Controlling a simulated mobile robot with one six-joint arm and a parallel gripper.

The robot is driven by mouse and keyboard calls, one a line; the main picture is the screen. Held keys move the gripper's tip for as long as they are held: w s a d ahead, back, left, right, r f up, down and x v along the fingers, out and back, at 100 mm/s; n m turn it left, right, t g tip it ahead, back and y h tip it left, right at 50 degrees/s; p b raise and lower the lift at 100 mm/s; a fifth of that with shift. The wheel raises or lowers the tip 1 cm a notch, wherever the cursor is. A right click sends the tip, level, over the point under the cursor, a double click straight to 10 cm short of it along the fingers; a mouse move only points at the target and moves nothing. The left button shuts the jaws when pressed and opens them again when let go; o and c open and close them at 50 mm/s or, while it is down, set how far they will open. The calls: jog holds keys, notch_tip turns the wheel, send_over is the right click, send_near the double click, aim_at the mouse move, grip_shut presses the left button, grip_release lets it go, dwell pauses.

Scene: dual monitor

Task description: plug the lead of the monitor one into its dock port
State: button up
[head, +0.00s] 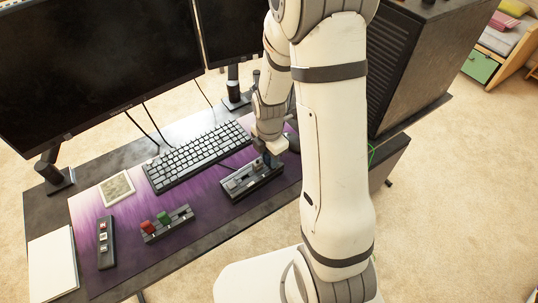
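Two dark monitors stand at the back of the desk, a large left monitor (95,60) and a right monitor (222,35) partly hidden by my arm. Thin dark leads (148,122) hang behind the left monitor's lower edge towards the keyboard; their ends are not clear. A dark grey block with slots (238,187), perhaps the dock, lies in front of the keyboard's right end. My gripper (270,160) points down at this block's right rear part. Its fingers are small and dark, and I cannot tell whether they are open or hold a plug.
A keyboard (197,156) lies behind the block. A rack with red and green pieces (167,223), a small strip (105,243), a square pad (116,188) and white paper (52,267) lie to the left. A mouse (293,143) and a tall black tower (405,75) are to the right.

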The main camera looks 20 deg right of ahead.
jog(key=shift+o, duration=0.9)
jog(key=shift+r, duration=3.9)
jog(key=shift+r, duration=0.15)
jog(key=s+r+m+t, duration=0.2)
jog(key=s+r+m, duration=1.2)
jog(key=m, duration=0.8)
jog(key=shift+t, duration=0.3)
jog(key=shift+w+r, duration=0.1)
jog(key=shift+c, duration=0.7)
